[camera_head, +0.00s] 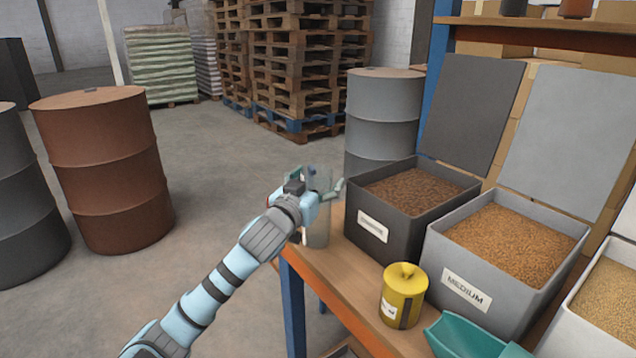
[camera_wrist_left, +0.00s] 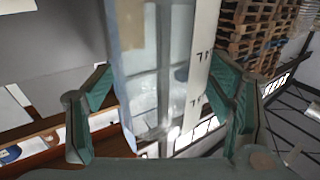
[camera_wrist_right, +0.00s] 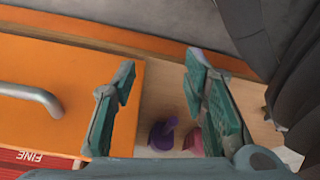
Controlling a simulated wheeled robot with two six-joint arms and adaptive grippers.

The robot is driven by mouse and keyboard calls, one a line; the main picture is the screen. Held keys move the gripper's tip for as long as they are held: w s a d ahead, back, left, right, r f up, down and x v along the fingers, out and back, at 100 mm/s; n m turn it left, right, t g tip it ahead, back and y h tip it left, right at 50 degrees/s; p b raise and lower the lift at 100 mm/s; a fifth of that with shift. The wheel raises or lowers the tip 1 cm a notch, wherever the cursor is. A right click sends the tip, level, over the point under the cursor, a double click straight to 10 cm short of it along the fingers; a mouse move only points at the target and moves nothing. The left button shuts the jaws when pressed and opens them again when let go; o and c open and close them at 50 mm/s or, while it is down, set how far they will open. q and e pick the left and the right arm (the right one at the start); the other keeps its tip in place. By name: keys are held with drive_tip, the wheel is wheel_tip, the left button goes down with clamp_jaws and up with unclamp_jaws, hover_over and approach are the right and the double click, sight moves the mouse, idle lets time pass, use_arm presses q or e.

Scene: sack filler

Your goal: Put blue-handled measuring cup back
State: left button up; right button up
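The left wrist view shows this clear container (camera_wrist_left: 160,85) between the green fingers (camera_wrist_left: 160,95), with dark marks on a pale strip.
The bench (camera_head: 345,285) carries a dark bin (camera_head: 370,235), a grey bin marked MEDIUM (camera_head: 465,290), a yellow canister (camera_head: 403,290) and a teal scoop (camera_head: 465,338). An orange panel with a handle (camera_wrist_right: 35,95) lies beside my right gripper. Barrels (camera_head: 105,170) stand left; floor between is clear.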

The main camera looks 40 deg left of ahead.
use_arm(q)
drive_tip(key=shift+r, duration=0.1)
drive_tip(key=p+v, duration=0.1)
drive_tip(key=v, duration=0.7)
drive_tip(key=shift+s+d, duration=0.1)
drive_tip(key=shift+s, duration=0.2)
drive_tip(key=p+v, duration=0.2)
drive_tip(key=v, duration=0.1)
drive_tip(key=shift+s, duration=0.2)
use_arm(e)
drive_tip(key=shift+g, duration=0.4)
drive_tip(key=s, duration=0.1)
drive_tip(key=s+d, duration=0.1)
drive_tip(key=s, duration=0.2)
drive_tip(key=shift+s+d+f, duration=0.15)
drive_tip(key=shift+d, duration=0.2)
